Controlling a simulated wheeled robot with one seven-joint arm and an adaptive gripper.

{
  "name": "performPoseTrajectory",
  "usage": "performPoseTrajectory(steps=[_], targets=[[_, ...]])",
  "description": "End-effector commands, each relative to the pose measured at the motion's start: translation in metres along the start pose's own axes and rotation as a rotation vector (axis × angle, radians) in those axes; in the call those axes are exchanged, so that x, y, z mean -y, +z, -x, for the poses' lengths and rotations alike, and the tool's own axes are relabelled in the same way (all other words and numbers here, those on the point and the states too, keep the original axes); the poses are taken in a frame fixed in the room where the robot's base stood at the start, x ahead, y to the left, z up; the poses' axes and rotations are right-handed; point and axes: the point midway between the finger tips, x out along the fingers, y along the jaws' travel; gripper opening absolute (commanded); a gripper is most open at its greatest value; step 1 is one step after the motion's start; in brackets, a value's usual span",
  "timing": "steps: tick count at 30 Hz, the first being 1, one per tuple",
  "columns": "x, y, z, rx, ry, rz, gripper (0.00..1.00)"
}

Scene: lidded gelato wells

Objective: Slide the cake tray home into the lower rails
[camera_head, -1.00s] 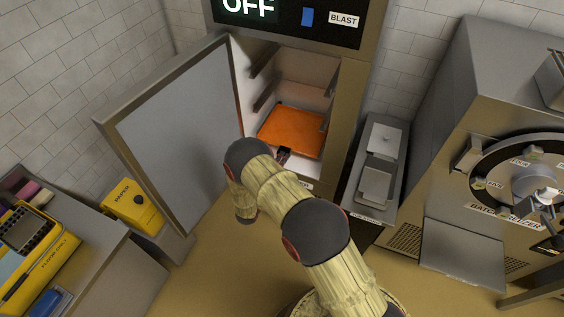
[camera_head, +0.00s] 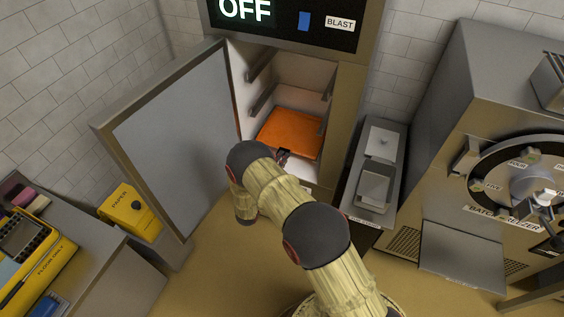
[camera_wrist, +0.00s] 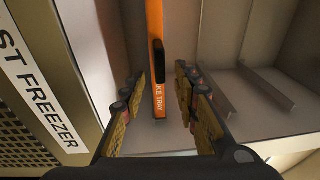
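The orange cake tray (camera_head: 291,130) lies flat, low inside the open cabinet. In the wrist view its front edge (camera_wrist: 158,103) carries a printed label ending in "KE TRAY" and a black handle (camera_wrist: 160,60). My gripper (camera_wrist: 162,82) is open, with one finger on each side of the tray's front edge and a visible gap on both sides. In the head view only the dark tip of my gripper (camera_head: 283,156) shows at the tray's front. The rails directly under the tray are hidden; higher rails (camera_head: 262,98) show on the cabinet's left wall.
The cabinet door (camera_head: 180,135) stands wide open on the left. A narrow counter with metal lids (camera_head: 373,190) is right of the cabinet, beside a batch freezer (camera_head: 480,110). A yellow paper box (camera_head: 132,208) stands at left. Upper cabinet space is empty.

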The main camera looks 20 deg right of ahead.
Motion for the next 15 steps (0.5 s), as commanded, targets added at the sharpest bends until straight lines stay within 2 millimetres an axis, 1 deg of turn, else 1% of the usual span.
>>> performPoseTrajectory(steps=[8, 11, 15], targets=[[-0.001, -0.001, 0.001, 0.0, 0.002, 0.001, 0.31], [0.0, -0.001, 0.007, 0.0, 0.002, 0.002, 0.31], [0.002, -0.002, 0.02, 0.002, 0.001, 0.003, 0.31]])
